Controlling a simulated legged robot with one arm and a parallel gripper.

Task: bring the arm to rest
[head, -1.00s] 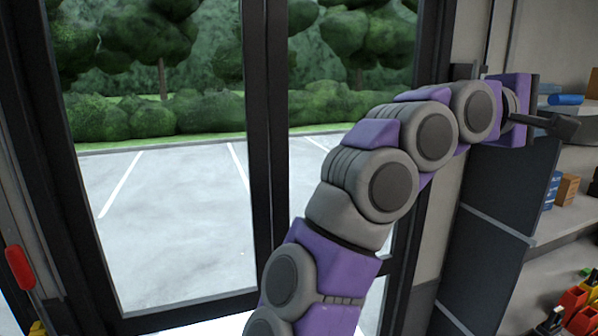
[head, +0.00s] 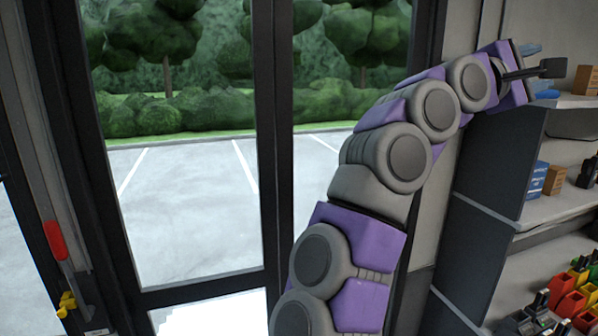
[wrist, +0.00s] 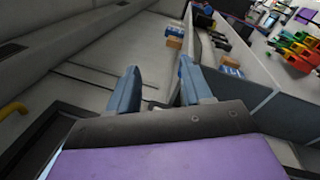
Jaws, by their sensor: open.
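My gripper (head: 538,70) is at the end of my purple and grey arm, at the upper right of the head view. The arm rises from the bottom middle and bends right in front of the door frame. In the wrist view my gripper (wrist: 155,92) shows two blue-grey fingers spread apart with nothing held between them. The gripper is near the upper part of the shelf unit (head: 487,212); I cannot tell the exact gap to it.
Glass doors (head: 185,190) with dark frames fill the left and middle, with a parking lot outside. A red handle (head: 54,240) is at far left. Shelves at right hold blue and brown boxes (head: 554,180) and colourful bins (head: 568,304). A yellow rail (wrist: 14,112) shows in the wrist view.

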